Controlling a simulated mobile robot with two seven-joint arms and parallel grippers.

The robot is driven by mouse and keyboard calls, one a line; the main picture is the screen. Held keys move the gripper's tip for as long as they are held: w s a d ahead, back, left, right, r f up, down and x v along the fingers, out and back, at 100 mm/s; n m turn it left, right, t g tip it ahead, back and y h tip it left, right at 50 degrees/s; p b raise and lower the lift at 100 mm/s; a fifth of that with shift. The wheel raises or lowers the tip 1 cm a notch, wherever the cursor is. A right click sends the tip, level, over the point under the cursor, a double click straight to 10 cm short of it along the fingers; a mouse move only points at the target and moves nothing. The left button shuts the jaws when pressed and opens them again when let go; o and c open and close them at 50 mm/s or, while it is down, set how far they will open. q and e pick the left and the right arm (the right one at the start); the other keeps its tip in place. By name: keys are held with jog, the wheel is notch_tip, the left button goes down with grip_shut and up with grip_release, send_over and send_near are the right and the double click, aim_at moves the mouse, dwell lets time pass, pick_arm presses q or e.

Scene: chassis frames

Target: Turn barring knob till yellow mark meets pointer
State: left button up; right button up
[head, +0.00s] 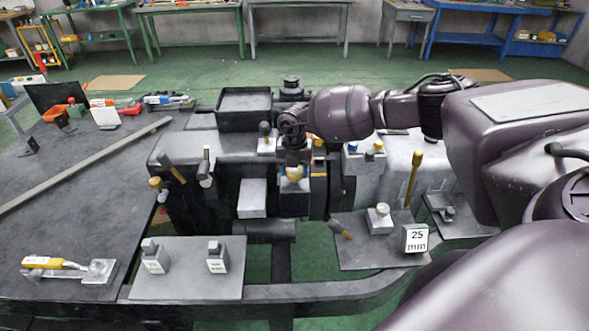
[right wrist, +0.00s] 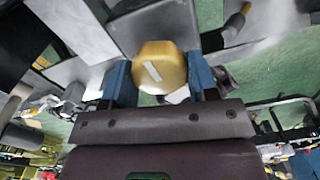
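The barring knob is a yellow-brass, many-sided knob (right wrist: 158,72) with a pale strip on its face, seen in the right wrist view. It fills the space between the two blue fingers of my right gripper (right wrist: 159,78), with no clear gap on either side. In the head view, my right gripper (head: 293,172) points down at the middle of the dark machine, and the knob (head: 293,175) shows only as a small yellow patch there. I cannot make out the yellow mark or the pointer. My left gripper is not in view.
A black tray (head: 245,92) stands behind the gripper. A grey plate (head: 190,287) with two labelled blocks is at front left. A "25 mm" block (head: 415,238) and a yellow-handled tool (head: 414,175) stand to the right. A long bar (head: 85,165) lies on the left table.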

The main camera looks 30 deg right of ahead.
jog(key=c, duration=0.4)
jog(key=shift+n, duration=0.4)
